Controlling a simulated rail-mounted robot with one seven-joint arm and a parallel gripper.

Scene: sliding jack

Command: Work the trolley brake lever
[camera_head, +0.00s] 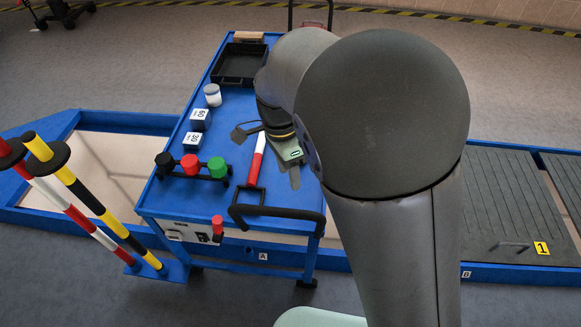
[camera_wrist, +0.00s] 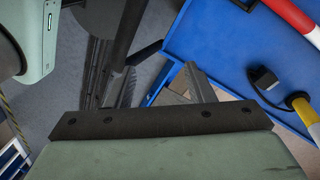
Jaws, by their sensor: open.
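The blue trolley (camera_head: 225,205) stands in the middle of the head view. On its front panel is a small red-handled lever (camera_head: 217,229), which may be the brake lever; its label is too small to read. A red and white handle (camera_head: 257,160) stands on the trolley top. It seems to show in the wrist view (camera_wrist: 294,18) at the upper right. My gripper (camera_head: 291,174) is over the right part of the trolley top, right of that handle. It is open, with nothing between its fingers (camera_wrist: 158,82). My arm hides part of the trolley's right side.
Black, red and green knobs (camera_head: 191,165), two blue number blocks (camera_head: 198,119), a white jar (camera_head: 212,95) and a black tray (camera_head: 240,64) are on the trolley. A black push bar (camera_head: 275,212) crosses its near edge. Striped poles (camera_head: 85,200) stand at left.

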